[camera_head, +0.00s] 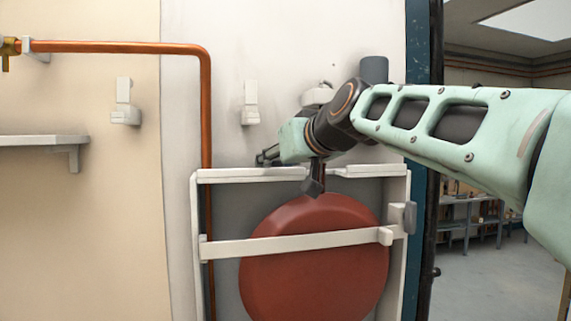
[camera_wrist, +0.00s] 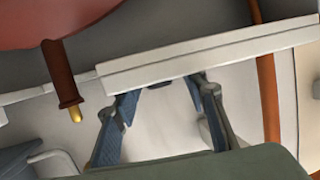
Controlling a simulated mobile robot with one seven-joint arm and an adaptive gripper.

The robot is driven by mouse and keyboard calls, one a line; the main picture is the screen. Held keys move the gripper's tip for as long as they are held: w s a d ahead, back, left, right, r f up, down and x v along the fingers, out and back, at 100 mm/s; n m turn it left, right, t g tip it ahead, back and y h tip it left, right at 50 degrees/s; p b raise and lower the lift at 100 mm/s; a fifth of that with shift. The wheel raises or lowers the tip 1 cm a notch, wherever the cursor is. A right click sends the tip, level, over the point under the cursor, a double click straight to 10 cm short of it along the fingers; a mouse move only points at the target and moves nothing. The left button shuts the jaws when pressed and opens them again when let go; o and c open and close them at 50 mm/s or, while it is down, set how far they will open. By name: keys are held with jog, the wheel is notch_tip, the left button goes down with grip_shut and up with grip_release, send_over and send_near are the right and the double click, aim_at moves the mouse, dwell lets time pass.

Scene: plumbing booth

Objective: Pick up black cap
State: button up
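My gripper (camera_head: 268,156) is at the left end of my arm, just above the left part of the white ledge on the tank frame. In the wrist view my gripper (camera_wrist: 164,98) has its two blue-grey fingers spread, with a clear gap between them. No object is clearly held. A small dark patch shows between the fingertips at the ledge edge, too small and hidden to tell whether it is the black cap. I cannot make out the black cap for sure in either view.
A white frame with a ledge (camera_head: 372,171) and crossbar (camera_head: 290,243) surrounds a red round tank (camera_head: 315,275). A copper pipe (camera_head: 206,110) runs down beside it. White wall brackets (camera_head: 250,103) and a small shelf (camera_head: 40,140) are left. A doorway opens at right.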

jog(key=shift+w, duration=0.1)
jog(key=c, duration=0.9)
jog(key=shift+r, duration=0.1)
jog(key=shift+r, duration=0.55)
jog(key=r, duration=0.2)
jog(key=shift+s+r, duration=0.2)
jog(key=shift+r, duration=0.15)
jog(key=s+d+r, duration=0.1)
jog(key=s+r, duration=0.8)
jog(key=s, duration=0.4)
jog(key=shift+s+d, duration=0.25)
jog(key=shift+d, duration=0.05)
